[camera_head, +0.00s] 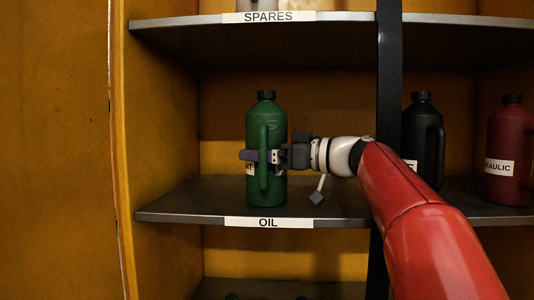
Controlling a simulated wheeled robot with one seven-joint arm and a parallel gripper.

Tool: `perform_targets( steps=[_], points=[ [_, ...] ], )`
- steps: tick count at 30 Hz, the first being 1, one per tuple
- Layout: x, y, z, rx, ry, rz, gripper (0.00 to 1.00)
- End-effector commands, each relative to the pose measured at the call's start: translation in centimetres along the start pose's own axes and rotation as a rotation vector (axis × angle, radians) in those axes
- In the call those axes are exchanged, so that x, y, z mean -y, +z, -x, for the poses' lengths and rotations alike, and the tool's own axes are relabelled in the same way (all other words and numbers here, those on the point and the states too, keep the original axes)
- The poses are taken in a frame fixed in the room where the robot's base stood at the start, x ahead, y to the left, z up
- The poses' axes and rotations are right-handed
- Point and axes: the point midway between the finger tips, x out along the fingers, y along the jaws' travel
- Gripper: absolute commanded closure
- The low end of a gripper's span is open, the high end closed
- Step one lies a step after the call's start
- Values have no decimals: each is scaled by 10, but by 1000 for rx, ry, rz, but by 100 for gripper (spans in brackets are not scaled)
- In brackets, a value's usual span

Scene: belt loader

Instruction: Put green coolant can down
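The green coolant can (267,120) is upright at the shelf marked OIL (180,209), in its left bay. It has a black cap, a side handle and a pale label partly covered by my gripper. Its base appears to be at the shelf surface, but I cannot tell whether it rests there or hovers slightly. My gripper (262,156) reaches in from the right and has its fingers around the can at mid-height, by the handle.
A dark upright post (389,100) divides the shelves, close to my arm. A black can (420,140) and a red can (507,135) labelled HYDRAULIC in part stand right of it. The SPARES shelf (190,27) is above. Shelf space left of the green can is clear.

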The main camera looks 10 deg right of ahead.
Motion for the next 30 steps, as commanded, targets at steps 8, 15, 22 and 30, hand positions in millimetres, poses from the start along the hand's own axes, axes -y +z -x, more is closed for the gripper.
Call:
perform_targets(
  steps=[8, 15, 22, 30],
  points=[
    [0, 0, 40, -1, 3, 2, 0],
    [0, -1, 70, -1, 0, 0, 0],
    [1, -2, 75, -1, -1, 0, 0],
    [0, -2, 75, -1, -1, 0, 0]
  ],
)
